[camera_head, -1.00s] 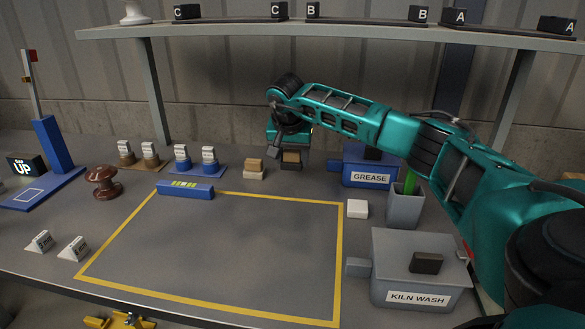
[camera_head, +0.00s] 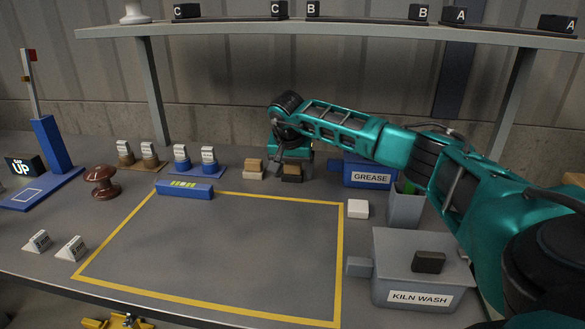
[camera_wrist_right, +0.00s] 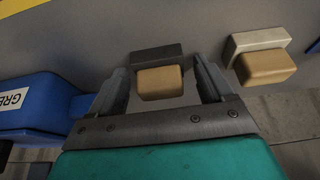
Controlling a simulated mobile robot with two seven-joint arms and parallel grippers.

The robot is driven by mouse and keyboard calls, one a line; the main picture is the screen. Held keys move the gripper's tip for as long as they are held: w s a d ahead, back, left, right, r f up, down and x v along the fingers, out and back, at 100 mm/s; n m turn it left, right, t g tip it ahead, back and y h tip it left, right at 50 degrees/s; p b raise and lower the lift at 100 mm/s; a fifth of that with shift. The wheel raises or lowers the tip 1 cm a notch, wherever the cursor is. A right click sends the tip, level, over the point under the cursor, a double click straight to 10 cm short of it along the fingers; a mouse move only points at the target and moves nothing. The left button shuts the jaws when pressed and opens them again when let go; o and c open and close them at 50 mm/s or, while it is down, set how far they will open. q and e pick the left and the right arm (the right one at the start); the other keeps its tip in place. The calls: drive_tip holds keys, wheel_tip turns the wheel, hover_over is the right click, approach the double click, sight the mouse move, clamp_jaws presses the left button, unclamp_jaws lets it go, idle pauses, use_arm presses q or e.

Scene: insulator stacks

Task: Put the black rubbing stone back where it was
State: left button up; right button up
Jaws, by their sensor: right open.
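The black rubbing stone (camera_head: 291,178), a dark block with a tan grip on top, rests on the table at the back, right of a similar pale stone (camera_head: 254,175). My right gripper (camera_head: 291,164) is at its tan grip. In the right wrist view the black block (camera_wrist_right: 157,52) and its tan grip (camera_wrist_right: 160,82) lie between the two spread fingers of my right gripper (camera_wrist_right: 160,70), with gaps visible on both sides. The pale stone (camera_wrist_right: 258,40) also shows there, just outside one finger. My left gripper is not in view.
The blue GREASE box (camera_head: 365,178) stands close to the right of my gripper. The grey KILN WASH box (camera_head: 385,292), a grey bin (camera_head: 403,212) and a white block (camera_head: 357,209) are farther right. The yellow-outlined area (camera_head: 342,260) in front is clear.

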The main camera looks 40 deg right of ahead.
drive_tip(key=p+v, duration=0.2)
drive_tip(key=v, duration=1)
drive_tip(key=shift+r, duration=0.2)
